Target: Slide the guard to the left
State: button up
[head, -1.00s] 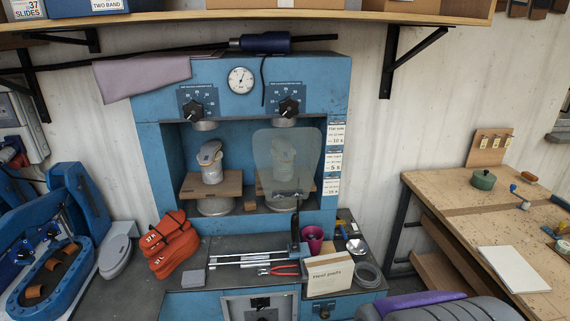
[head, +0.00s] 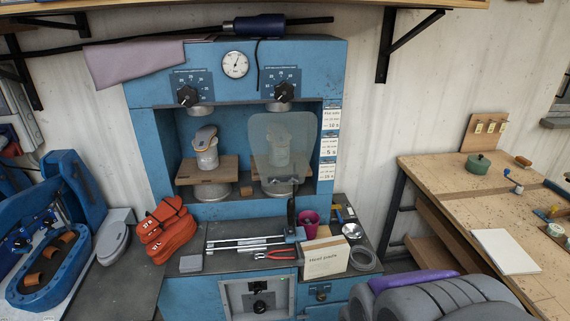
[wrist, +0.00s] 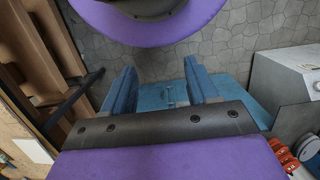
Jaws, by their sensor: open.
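The guard (head: 300,143) is a clear, slightly green panel in the head view. It stands upright in front of the right-hand station of the blue press (head: 138,140), and the right shoe last (head: 277,150) shows through it. The left shoe last (head: 206,148) is uncovered on its wooden block. A dark upright handle (head: 291,213) is below the guard; whether it joins the guard is hard to tell. My gripper (wrist: 164,78) shows in the wrist view, its two blue fingers apart with nothing between them. It points toward the stone floor and a blue surface, away from the guard.
Orange sandals or straps (head: 166,228), metal rods (head: 246,241), red pliers (head: 276,255), a magenta cup (head: 308,221) and the heel pads box (head: 325,258) crowd the ledge before the press. A wooden bench (head: 440,190) stands at right. Open floor shows in the wrist view.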

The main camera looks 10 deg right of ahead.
jog(key=w+f+n+t, duration=0.2)
jog(key=w+f, duration=0.5)
jog(key=w, duration=0.4)
jog(key=w+f+n+t, duration=0.3)
jog(key=w+f, duration=0.4)
jog(key=w, duration=0.5)
jog(key=w+a+f+n+t+y+b, duration=0.1)
jog(key=w+a+f+n+t+y, duration=0.2)
jog(key=w+f, duration=0.6)
jog(key=m+t+h+b, duration=0.3)
jog(key=m+t+b, duration=0.45)
jog(key=t, duration=0.45)
send_near(301, 264)
jog(key=shift+m, duration=0.25)
jog(key=w+b, duration=0.3)
jog(key=w, duration=0.5)
jog(key=shift+w+r, duration=0.1)
jog(key=shift+w, duration=0.25)
jog(key=shift+c, duration=0.3)
